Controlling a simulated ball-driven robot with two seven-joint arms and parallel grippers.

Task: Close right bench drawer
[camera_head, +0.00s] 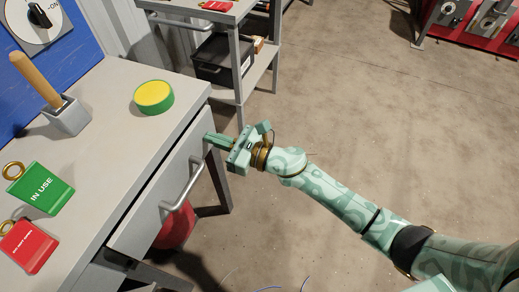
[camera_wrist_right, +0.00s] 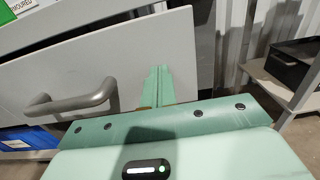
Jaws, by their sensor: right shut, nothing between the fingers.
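The bench drawer's grey front panel (camera_head: 150,205) stands slightly out from under the bench top, with a dark gap along its upper edge. Its bar handle (camera_head: 184,188) sits on the middle of the front; in the right wrist view the handle (camera_wrist_right: 72,102) is left of my fingers. My right gripper (camera_head: 212,139) is shut and empty, its fingertips at the far end of the drawer front. In the right wrist view the shut fingers (camera_wrist_right: 158,80) point at the panel (camera_wrist_right: 130,50); I cannot tell whether they touch it. My left gripper is out of view.
The bench top (camera_head: 120,130) holds a green-and-yellow round item (camera_head: 153,97), a wooden-handled tool in a grey holder (camera_head: 66,112), a green tag (camera_head: 40,187) and a red tag (camera_head: 28,245). A shelf unit with a black bin (camera_head: 215,60) stands behind.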

